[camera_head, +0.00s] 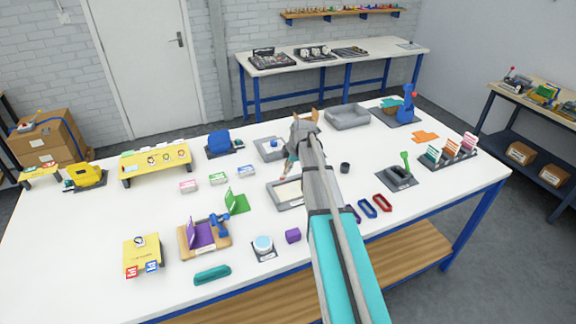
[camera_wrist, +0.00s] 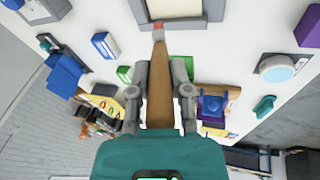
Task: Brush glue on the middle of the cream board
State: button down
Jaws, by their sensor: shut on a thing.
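The cream board (camera_head: 286,194) lies in a grey tray (camera_head: 273,207) in the middle of the white table, partly behind my arm. In the wrist view the cream board (camera_wrist: 174,8) is cut off at the top edge. My gripper (camera_wrist: 160,76) is shut on the brown handle of a brush (camera_wrist: 159,95). The brush's pinkish tip points at the tray and overlaps its rim in the wrist view. I cannot tell whether the tip touches anything. In the head view the brush tip (camera_head: 283,178) shows just above the board's back left.
A small dark cup (camera_head: 345,167) stands right of my arm. A round pale-blue-topped item (camera_head: 263,243) and a purple block (camera_head: 293,236) are in front of the tray. A green bracket (camera_head: 236,203) stands left of it. Red and blue frames (camera_head: 367,208) lie to the right.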

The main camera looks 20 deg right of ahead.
jog(key=shift+f+b, duration=1.7)
jog(key=shift+f, duration=0.2)
jog(key=shift+r, duration=0.1)
jog(key=shift+s+d, duration=0.15)
jog(key=shift+d, duration=0.65)
jog(key=shift+s, duration=0.25)
